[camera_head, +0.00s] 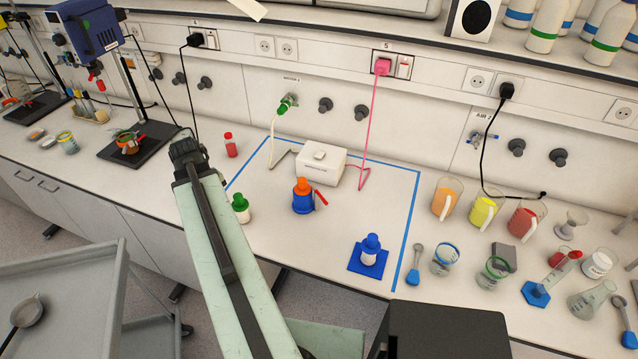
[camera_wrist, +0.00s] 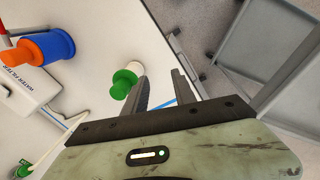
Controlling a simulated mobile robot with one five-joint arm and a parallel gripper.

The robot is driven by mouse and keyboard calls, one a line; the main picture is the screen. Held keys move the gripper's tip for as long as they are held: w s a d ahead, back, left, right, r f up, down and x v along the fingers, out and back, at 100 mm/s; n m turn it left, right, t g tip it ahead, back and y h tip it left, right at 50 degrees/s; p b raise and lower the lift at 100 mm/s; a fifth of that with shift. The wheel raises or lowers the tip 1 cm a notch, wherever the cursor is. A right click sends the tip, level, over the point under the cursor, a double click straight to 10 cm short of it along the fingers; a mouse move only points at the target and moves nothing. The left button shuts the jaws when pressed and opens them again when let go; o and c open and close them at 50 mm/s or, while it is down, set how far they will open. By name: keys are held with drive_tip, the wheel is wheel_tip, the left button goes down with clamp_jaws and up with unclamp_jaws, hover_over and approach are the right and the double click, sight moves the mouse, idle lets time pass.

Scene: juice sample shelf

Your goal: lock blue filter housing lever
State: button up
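The blue filter housing (camera_head: 302,203) stands upright on the bench inside a blue tape outline, with an orange top (camera_head: 302,185). Its red lever (camera_head: 320,197) sticks out to the right side, tilted. In the wrist view the blue housing (camera_wrist: 56,46) and orange top (camera_wrist: 24,52) are at the upper left, with the lever mostly cut off at the edge. My gripper (camera_wrist: 160,77) is open and empty, well apart from the housing. A green-capped white bottle (camera_wrist: 124,82) is close beside its left finger; I cannot tell whether they touch. In the head view my gripper is hidden behind my arm.
A white water filter box (camera_head: 321,166) with a pink cable stands behind the housing. A red-capped vial (camera_head: 230,146) is at left. Beakers and jugs crowd the right. A grey cart (camera_head: 62,285) stands left front.

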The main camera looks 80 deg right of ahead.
drive_tip(key=s+d+r+m+p, duration=0.1)
drive_tip(key=s+d+r, duration=0.1)
drive_tip(key=s+d, duration=0.45)
drive_tip(key=s+d+r+m+p, duration=0.1)
drive_tip(key=s+d, duration=0.2)
drive_tip(key=s, duration=0.6)
drive_tip(key=m+g+p, duration=0.1)
drive_tip(key=m, duration=0.1)
approach(323, 199)
drive_tip(key=f+b, duration=0.5)
drive_tip(key=s+d+f+b, duration=0.1)
drive_tip(key=f+b, duration=0.1)
drive_tip(key=shift+s+d+f+b, duration=0.1)
drive_tip(key=shift+f+b, duration=0.3)
drive_tip(key=shift+r, duration=0.15)
clamp_jaws()
